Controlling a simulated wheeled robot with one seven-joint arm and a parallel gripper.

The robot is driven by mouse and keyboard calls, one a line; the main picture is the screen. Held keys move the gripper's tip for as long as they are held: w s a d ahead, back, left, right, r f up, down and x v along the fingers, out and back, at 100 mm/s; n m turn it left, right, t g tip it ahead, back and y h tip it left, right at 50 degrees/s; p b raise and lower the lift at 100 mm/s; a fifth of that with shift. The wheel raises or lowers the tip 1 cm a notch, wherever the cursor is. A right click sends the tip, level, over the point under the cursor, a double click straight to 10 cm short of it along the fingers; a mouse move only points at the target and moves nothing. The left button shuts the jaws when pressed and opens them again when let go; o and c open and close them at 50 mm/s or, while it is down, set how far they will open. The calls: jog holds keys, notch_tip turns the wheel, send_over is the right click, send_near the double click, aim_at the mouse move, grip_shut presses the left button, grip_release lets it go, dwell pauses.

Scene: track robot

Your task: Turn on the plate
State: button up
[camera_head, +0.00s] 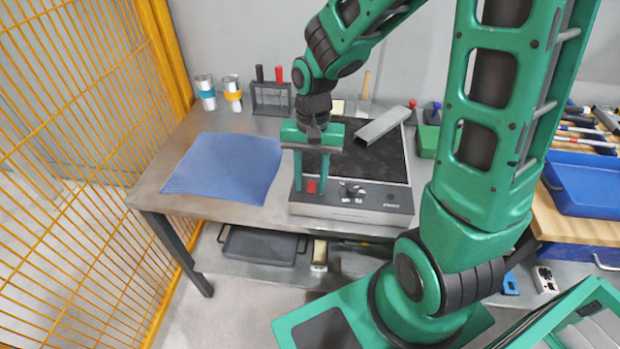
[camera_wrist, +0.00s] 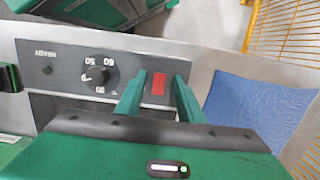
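The plate is a grey hot plate (camera_head: 384,208) with a black top, standing on the metal table. Its front panel carries a red switch (camera_head: 311,187) at the left and a dark knob (camera_head: 352,192) near the middle. In the wrist view, the red switch (camera_wrist: 159,84) and the numbered knob (camera_wrist: 99,77) show clearly. My gripper (camera_head: 310,186) points down at the panel. Its two fingers (camera_wrist: 157,88) are apart, one on each side of the red switch, with small gaps visible. Whether the tips touch the panel, I cannot tell.
A metal channel (camera_head: 383,125) lies across the plate's top right. A blue cloth (camera_head: 222,168) lies left of the plate. Two cups (camera_head: 232,93) and a dark rack (camera_head: 271,98) stand behind. A green box (camera_head: 428,141) is at the right. A yellow mesh fence (camera_head: 75,150) bounds the left.

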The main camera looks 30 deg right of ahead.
aim_at(312, 183)
notch_tip(312, 183, up, 11)
jog(key=w, duration=0.1)
jog(key=shift+w+d+f, duration=0.15)
jog(key=shift+d+f, duration=0.05)
jog(key=shift+d, duration=0.2)
dwell(0.4)
jog(key=s+d+r+t, duration=0.1)
jog(key=s+d, duration=1.5)
jog(key=s, duration=0.1)
jog(key=shift+s+d+r+h, duration=0.15)
jog(key=shift+s+d+h, duration=0.15)
jog(key=shift+s+d, duration=0.1)
